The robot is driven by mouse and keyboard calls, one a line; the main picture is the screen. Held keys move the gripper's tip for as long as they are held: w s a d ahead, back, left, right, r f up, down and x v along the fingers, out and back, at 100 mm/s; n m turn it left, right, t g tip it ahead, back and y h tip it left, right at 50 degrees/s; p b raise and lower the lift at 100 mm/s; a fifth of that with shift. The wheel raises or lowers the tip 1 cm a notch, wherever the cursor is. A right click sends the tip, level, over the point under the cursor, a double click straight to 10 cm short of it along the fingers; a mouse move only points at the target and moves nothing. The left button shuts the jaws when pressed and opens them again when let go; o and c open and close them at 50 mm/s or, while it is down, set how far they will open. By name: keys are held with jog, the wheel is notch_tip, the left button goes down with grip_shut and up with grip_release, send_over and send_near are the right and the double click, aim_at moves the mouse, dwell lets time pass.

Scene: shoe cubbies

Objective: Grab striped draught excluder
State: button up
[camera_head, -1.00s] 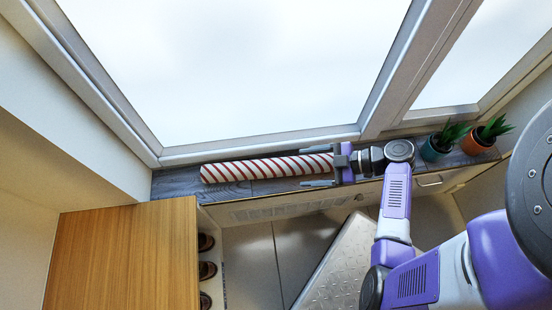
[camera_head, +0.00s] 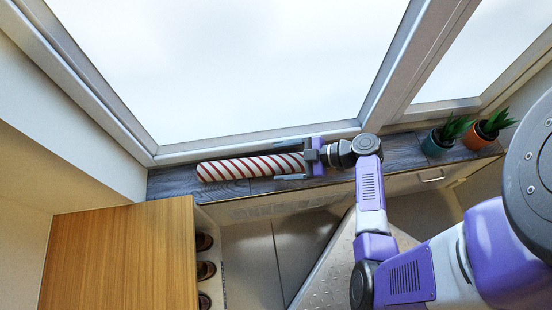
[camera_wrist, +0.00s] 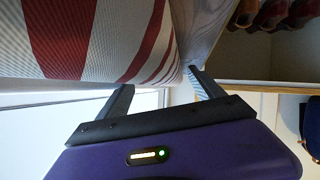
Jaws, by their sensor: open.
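The striped draught excluder (camera_head: 235,168) is a long white roll with red diagonal stripes. It lies along the grey wooden window sill. My gripper (camera_head: 277,160) is at its right end, with one finger on the window side and one on the room side. The fingers are apart, and I cannot tell whether either touches the roll. In the wrist view the excluder (camera_wrist: 105,40) fills the upper left, close to the fingertips of my gripper (camera_wrist: 160,80). The roll's right end is partly hidden by my gripper in the head view.
The window frame (camera_head: 255,141) runs right behind the sill (camera_head: 170,182). Two potted plants, one in a teal pot (camera_head: 437,147) and one in an orange pot (camera_head: 474,137), stand at the sill's right. A wooden cabinet (camera_head: 120,255) with shoes is at lower left.

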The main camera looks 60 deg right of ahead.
jog(key=shift+c, duration=0.5)
grip_shut()
jog(key=shift+r, duration=0.1)
